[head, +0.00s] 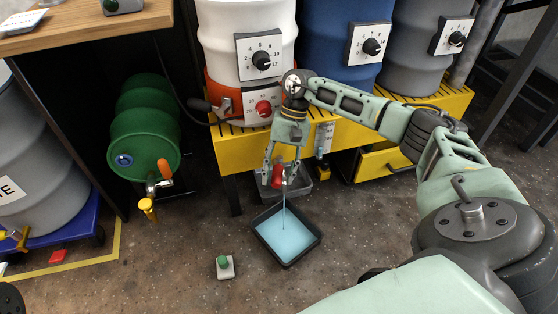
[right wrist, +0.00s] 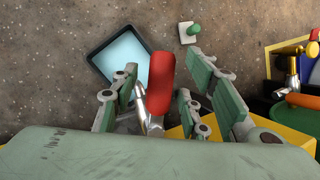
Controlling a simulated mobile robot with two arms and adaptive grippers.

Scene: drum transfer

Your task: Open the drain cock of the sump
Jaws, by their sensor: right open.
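The drain cock's red handle (head: 278,177) hangs low at the front of the yellow sump (head: 230,155). A thin stream falls below it into a black tray (head: 262,238) holding light blue liquid. My right gripper (head: 281,170) points down with its fingers on both sides of the handle. In the right wrist view the red handle (right wrist: 161,80) stands between the open fingers (right wrist: 165,78), with gaps visible on both sides. The metal cock body (right wrist: 141,103) is partly hidden by the left fingers there. My left gripper is not in view.
White-orange, blue and grey drums with dials stand on the sump. A green drum (head: 140,135) with an orange-handled tap (head: 164,170) lies at left. A green-button box (head: 224,266) is on the floor left of the tray.

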